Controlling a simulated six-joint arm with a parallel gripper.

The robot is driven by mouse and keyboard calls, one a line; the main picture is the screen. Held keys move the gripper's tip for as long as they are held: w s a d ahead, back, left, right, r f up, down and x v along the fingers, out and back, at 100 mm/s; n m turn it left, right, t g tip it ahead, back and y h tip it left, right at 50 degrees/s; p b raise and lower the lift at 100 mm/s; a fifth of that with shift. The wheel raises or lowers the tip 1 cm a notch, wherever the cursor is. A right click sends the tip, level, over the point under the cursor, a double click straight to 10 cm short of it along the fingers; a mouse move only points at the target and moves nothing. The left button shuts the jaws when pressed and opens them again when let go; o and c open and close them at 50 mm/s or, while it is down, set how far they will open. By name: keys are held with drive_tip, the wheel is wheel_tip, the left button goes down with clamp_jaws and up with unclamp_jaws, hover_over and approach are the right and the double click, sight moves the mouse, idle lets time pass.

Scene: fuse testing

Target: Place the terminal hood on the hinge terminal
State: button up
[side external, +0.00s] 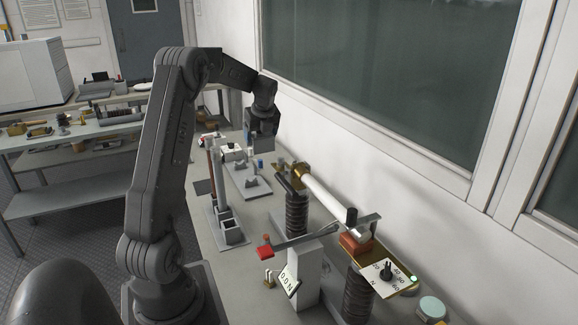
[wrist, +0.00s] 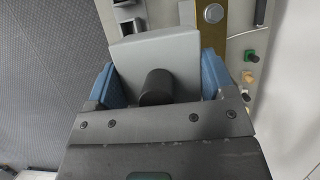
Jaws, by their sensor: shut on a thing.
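My gripper (wrist: 157,84) is shut on a light-grey, flat-faced piece with a short black knob, which looks like the terminal hood (wrist: 152,50). The blue fingers press on its two sides. In the side view my gripper (side external: 262,143) is above the far part of the bench; the hood cannot be made out there. A white fuse tube (side external: 322,198) slopes between two dark ribbed insulators, with brass at its far end (side external: 300,169). I cannot tell which fitting is the hinge terminal. A brass strip with a round silver stud (wrist: 213,14) lies beyond the hood in the wrist view.
A grey stand with upright rods (side external: 225,215) is left of the fuse assembly. The wall bounds the bench on the right.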

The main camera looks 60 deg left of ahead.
drive_tip(key=w+d+f, duration=0.1)
drive_tip(key=w+f, duration=0.1)
drive_tip(key=w, duration=0.1)
drive_tip(key=w+d+f, duration=0.1)
drive_tip(key=w, duration=0.2)
drive_tip(key=w+d+f, duration=0.1)
drive_tip(key=w+f, duration=0.1)
drive_tip(key=shift+w+f, duration=0.35)
drive_tip(key=shift+w, duration=0.05)
drive_tip(key=shift+f, duration=1.9)
drive_tip(key=shift+f, duration=0.15)
drive_tip(key=o, duration=0.9)
